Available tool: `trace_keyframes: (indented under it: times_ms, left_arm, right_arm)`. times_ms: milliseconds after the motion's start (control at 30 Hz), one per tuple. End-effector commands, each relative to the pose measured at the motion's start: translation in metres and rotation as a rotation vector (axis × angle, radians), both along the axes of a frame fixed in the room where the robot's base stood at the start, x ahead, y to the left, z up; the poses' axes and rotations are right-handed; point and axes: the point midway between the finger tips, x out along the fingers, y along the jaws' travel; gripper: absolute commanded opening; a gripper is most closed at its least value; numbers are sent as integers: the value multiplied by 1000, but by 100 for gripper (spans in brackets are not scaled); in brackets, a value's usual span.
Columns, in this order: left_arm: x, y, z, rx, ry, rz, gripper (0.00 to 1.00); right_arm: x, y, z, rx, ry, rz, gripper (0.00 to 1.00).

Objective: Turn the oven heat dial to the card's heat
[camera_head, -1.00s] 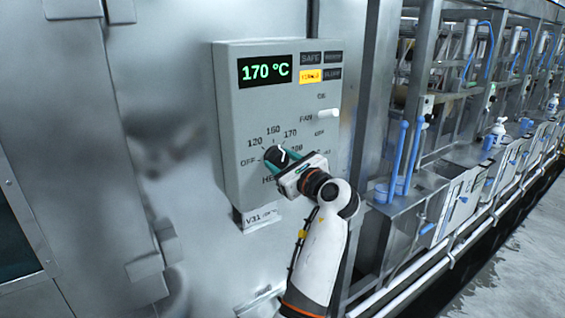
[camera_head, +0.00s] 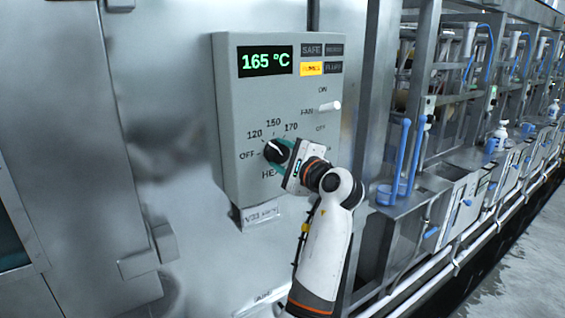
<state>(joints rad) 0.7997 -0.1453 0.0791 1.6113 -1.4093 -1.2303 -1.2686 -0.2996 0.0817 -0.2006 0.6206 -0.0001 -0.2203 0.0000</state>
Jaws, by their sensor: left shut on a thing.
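The black heat dial (camera_head: 275,152) sits low on the grey oven control box (camera_head: 228,130). Marks OFF, 120, 150 and 170 show around its left and top; my gripper hides its right side. A small white mark shows on the dial, but I cannot read its setting surely. The green display (camera_head: 266,60) reads 165 °C. My left gripper (camera_head: 281,153) is at the dial from the lower right, its teal fingers shut on it. My right gripper is not in view. No card with a heat on it can be made out.
A white fan switch (camera_head: 328,107) sticks out above and right of my gripper. A lit yellow lamp (camera_head: 311,69) is beside the display. A small label (camera_head: 261,214) hangs under the box. Machines with blue handles (camera_head: 403,150) line the right side.

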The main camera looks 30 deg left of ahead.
Motion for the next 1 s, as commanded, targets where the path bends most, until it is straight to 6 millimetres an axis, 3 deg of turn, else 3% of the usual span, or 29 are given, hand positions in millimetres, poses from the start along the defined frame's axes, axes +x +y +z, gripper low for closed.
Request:
trace_keyframes:
  times_ms: [333,900,933,1000]
  left_arm:
    - [0,0,1,-55,-143,-2,23]
    - [0,0,3,-65,-171,-3,23]
    - [0,0,3,-65,-171,-3,49]
    - [0,0,3,-65,-170,-3,61]
  right_arm:
    - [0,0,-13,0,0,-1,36]
    - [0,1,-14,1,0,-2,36]
    - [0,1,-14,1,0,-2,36]
    - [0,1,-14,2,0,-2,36]
